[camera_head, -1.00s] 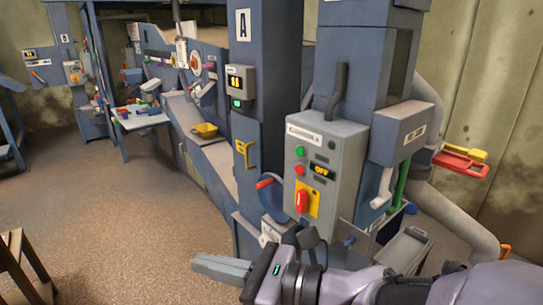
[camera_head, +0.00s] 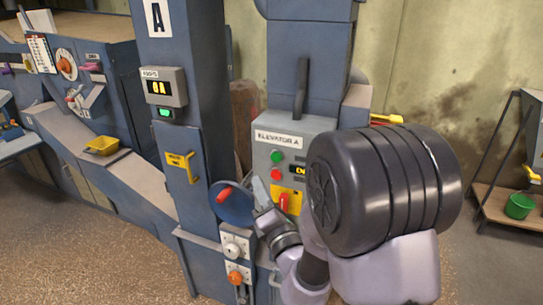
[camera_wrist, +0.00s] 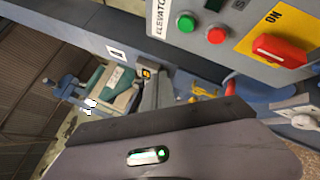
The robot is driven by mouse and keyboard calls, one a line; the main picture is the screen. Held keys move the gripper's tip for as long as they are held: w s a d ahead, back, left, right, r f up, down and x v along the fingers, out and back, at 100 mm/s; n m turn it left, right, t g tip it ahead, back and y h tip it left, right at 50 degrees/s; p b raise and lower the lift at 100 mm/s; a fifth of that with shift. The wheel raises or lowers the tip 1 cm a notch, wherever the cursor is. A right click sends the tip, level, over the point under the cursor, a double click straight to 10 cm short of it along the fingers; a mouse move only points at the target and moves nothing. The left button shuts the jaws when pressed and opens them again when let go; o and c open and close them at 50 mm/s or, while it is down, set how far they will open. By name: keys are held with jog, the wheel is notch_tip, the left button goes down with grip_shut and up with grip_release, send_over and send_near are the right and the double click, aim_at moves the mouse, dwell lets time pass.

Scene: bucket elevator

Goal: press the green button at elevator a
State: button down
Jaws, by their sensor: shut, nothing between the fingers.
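The elevator A control box (camera_head: 315,127) is a grey panel labelled ELEVATOR A. The green button (camera_head: 277,156) sits above a red button (camera_head: 275,174). The green button also shows at the top of the wrist view (camera_wrist: 187,24), left of the red button (camera_wrist: 216,34). A red rotary switch (camera_head: 284,202) on a yellow plate is below them. My gripper (camera_head: 258,184) is shut and empty, in front of the box's lower left, below the green button and apart from it. My arm hides the box's right side and part of its display.
A blue post (camera_head: 190,60) marked A stands left of the box, with a display (camera_head: 163,88), a yellow handle (camera_head: 184,165) and a red-handled wheel (camera_head: 232,205). A green bucket (camera_head: 520,206) stands at the right.

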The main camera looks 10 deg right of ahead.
aim_at(276, 158)
jog(key=shift+d, duration=0.15)
jog(key=shift+w+d+p, duration=0.35)
jog(key=shift+w+d, duration=0.45)
jog(key=shift+w, duration=0.4)
jog(key=shift+w+d+p, duration=0.3)
jog(key=shift+w+d, duration=0.5)
jog(key=shift+w, duration=0.4)
jog(key=shift+w+d+p, duration=0.35)
jog(key=shift+w+d, duration=0.45)
jog(key=shift+w, duration=0.4)
jog(key=shift+w+d, duration=0.25)
jog(key=shift+w, duration=0.1)
jog(key=shift+w+d+p, duration=0.3)
jog(key=shift+w+p, duration=0.05)
jog(key=shift+p, duration=0.15)
jog(key=shift+s+a, duration=0.5)
jog(key=shift+s, duration=0.2)
jog(key=shift+s+a, duration=0.1)
